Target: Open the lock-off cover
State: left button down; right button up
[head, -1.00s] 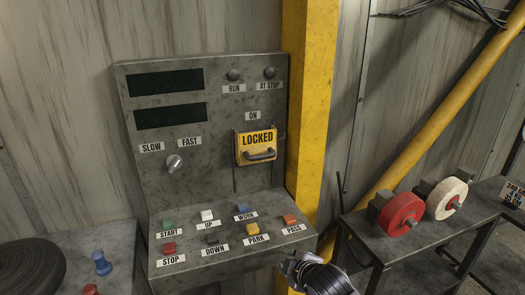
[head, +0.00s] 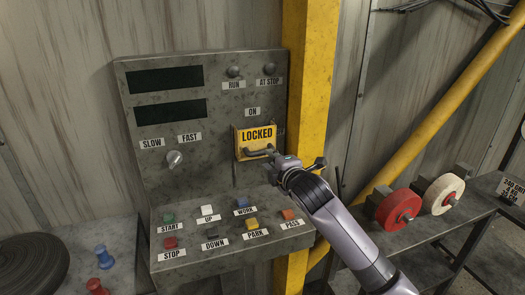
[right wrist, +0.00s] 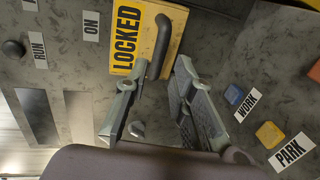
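The yellow lock-off cover (head: 256,134), marked LOCKED, is down against the upright face of the grey control panel. A dark bar handle (head: 258,153) runs along its lower part. My right gripper (head: 283,160) is at the handle's right end, in front of the panel. In the right wrist view the gripper (right wrist: 158,75) is open, with its two fingers apart. The near end of the handle (right wrist: 157,48) lies between or just beyond the fingertips; contact cannot be made out. The cover (right wrist: 135,38) also shows there. My left gripper is not in view.
The panel's sloping lower face holds several buttons, among them WORK (head: 242,203) and PARK (head: 251,224), below my right gripper. A yellow post (head: 308,60) stands just right of the panel. Red (head: 398,209) and white (head: 443,194) polishing wheels sit on a bench at right.

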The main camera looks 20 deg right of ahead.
aim_at(264, 154)
jog(key=p+x, duration=0.1)
jog(key=x, duration=0.7)
jog(key=shift+w+d, duration=0.1)
jog(key=shift+w, duration=0.05)
jog(key=shift+c, duration=0.6)
grip_shut()
jog(key=shift+f, duration=0.15)
